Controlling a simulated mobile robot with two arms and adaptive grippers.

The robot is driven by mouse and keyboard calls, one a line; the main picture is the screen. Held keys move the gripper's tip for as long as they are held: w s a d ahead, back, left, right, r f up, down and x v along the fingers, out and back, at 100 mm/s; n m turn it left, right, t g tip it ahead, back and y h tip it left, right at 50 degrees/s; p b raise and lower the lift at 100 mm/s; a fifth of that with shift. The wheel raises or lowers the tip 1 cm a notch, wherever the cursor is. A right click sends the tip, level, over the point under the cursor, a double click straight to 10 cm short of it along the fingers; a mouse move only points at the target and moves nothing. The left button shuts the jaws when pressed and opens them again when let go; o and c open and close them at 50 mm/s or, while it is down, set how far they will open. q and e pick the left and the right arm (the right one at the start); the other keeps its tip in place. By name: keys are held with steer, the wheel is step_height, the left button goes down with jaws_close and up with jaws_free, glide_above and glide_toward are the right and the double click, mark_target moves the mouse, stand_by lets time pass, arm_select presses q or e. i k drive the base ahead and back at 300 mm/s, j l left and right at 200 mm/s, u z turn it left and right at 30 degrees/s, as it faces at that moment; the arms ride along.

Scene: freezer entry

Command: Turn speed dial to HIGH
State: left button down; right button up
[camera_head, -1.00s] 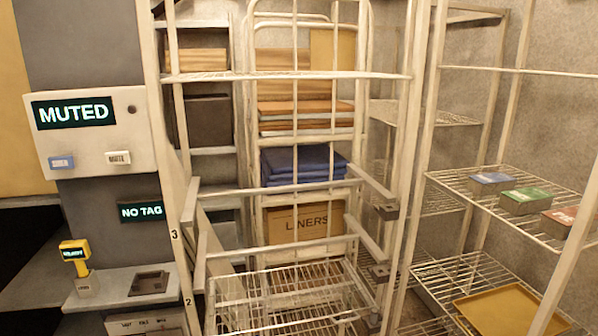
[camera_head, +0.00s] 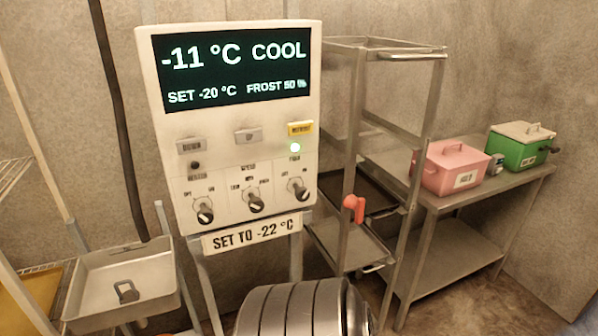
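A white control panel (camera_head: 236,135) stands upright in the middle of the head view. Its speed dial (camera_head: 254,203) is the middle one of three dark dials along the bottom, with small LOW, MED and HIGH style labels around it. Which mark its pointer meets is too small to tell for sure. The screen (camera_head: 232,68) reads -11 °C, COOL, SET -20 °C and a frost percentage. Neither of my grippers is in view.
Two other dials flank it: left dial (camera_head: 204,211), right dial (camera_head: 298,190). A ribbed metal cylinder (camera_head: 300,312) stands low in front. A metal rack (camera_head: 420,130) and a bench (camera_head: 470,196) stand right, a metal tray (camera_head: 95,275) left.

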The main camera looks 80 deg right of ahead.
mark_target(256, 204)
steer(key=z, duration=2.15)
